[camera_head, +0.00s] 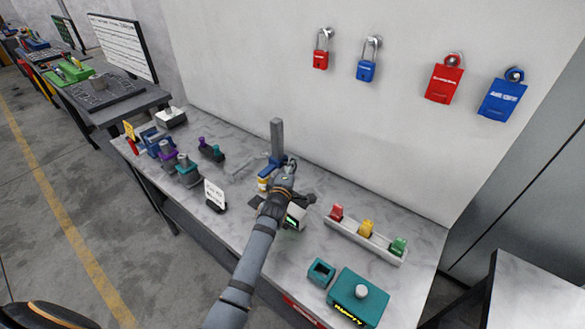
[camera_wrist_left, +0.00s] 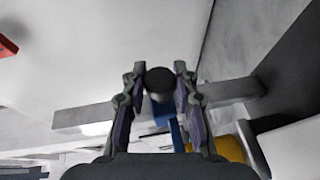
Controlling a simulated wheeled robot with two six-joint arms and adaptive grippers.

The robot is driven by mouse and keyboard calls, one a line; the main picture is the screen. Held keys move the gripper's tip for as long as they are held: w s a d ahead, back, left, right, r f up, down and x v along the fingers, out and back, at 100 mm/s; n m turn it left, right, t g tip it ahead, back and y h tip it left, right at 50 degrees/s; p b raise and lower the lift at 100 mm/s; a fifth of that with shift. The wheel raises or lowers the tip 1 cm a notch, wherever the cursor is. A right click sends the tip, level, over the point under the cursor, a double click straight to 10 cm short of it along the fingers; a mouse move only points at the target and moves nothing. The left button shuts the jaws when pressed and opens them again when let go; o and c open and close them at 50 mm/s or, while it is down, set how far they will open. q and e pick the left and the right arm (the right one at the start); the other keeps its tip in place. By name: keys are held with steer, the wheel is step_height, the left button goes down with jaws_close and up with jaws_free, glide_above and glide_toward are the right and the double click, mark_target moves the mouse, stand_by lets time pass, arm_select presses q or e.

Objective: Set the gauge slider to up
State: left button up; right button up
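The gauge is an upright grey post (camera_head: 277,137) at the back of the marble-topped bench. Its blue slider (camera_head: 273,168) sits low, near the foot of the post. My left gripper (camera_head: 289,167) reaches over the bench to the slider. In the left wrist view the left gripper's fingers (camera_wrist_left: 160,85) flank the slider's dark round knob (camera_wrist_left: 160,79) and appear to touch it on both sides. A blue part of the slider (camera_wrist_left: 161,112) shows below the knob. The gripper partly hides the slider in the head view. My right gripper is not in view.
A yellow cylinder (camera_wrist_left: 228,148) stands close by the slider. A white rail with coloured blocks (camera_head: 365,241) and a teal box (camera_head: 357,298) lie to the right. A sign (camera_head: 214,194) and several small fixtures stand left. Padlocks (camera_head: 366,70) hang on the wall behind.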

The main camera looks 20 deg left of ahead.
arm_select(q)
jaws_close()
step_height(320, 180, up, 10)
steer(key=p, duration=0.5)
steer(key=shift+r, duration=0.25)
steer(key=o, duration=0.6)
jaws_free()
steer(key=shift+w, duration=0.1)
steer(key=shift+o, duration=0.2)
